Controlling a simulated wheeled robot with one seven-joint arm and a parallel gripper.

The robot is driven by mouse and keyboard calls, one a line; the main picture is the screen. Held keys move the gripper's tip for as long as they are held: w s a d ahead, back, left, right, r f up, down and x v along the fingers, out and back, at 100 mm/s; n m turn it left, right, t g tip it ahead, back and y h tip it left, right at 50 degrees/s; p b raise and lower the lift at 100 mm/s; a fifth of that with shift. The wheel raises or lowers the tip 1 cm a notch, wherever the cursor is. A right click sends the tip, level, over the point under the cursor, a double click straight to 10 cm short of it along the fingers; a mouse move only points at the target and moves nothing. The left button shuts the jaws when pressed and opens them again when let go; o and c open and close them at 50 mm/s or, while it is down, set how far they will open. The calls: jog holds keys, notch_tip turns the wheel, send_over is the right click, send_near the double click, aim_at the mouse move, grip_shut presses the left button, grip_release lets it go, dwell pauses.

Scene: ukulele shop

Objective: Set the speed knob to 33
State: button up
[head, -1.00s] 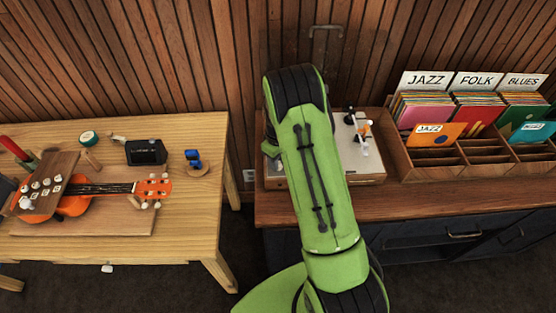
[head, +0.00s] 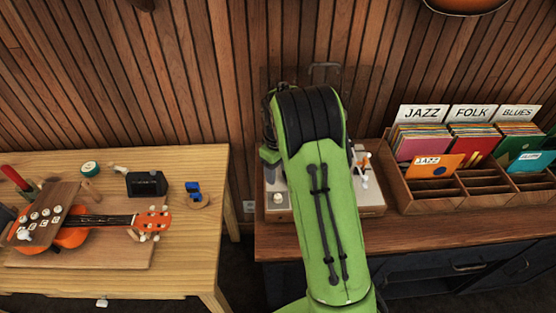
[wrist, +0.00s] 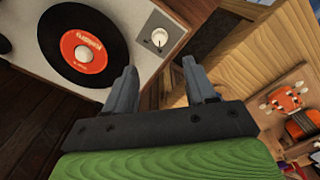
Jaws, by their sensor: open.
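The record player (wrist: 40,68) carries a black record (wrist: 62,50) with a red label. In the head view my green arm hides the gripper and most of the player. The knob's marks are too small to read.
A wooden record crate (head: 415,200) with JAZZ, FOLK and BLUES cards stands right of the player on the cabinet (head: 440,237). A wooden workbench (head: 190,230) on the left holds an orange ukulele (head: 75,237) and tools. A gap separates bench and cabinet.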

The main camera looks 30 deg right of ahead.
notch_tip(320, 180, up, 4)
jog(key=shift+r, duration=0.25)
jog(key=s+a+r+m+t, duration=0.2)
jog(key=s+a+r, duration=0.2)
jog(key=s+r, duration=0.4)
jog(key=s+a+r+m+t, duration=0.15)
jog(key=s+a+r, duration=0.25)
jog(key=s+r, duration=0.4)
jog(key=s+a+f+m+t, duration=0.1)
jog(key=s+f+t, duration=0.1)
jog(key=s, duration=0.9)
jog(key=shift+a+f, duration=0.15)
jog(key=shift+s, duration=0.1)
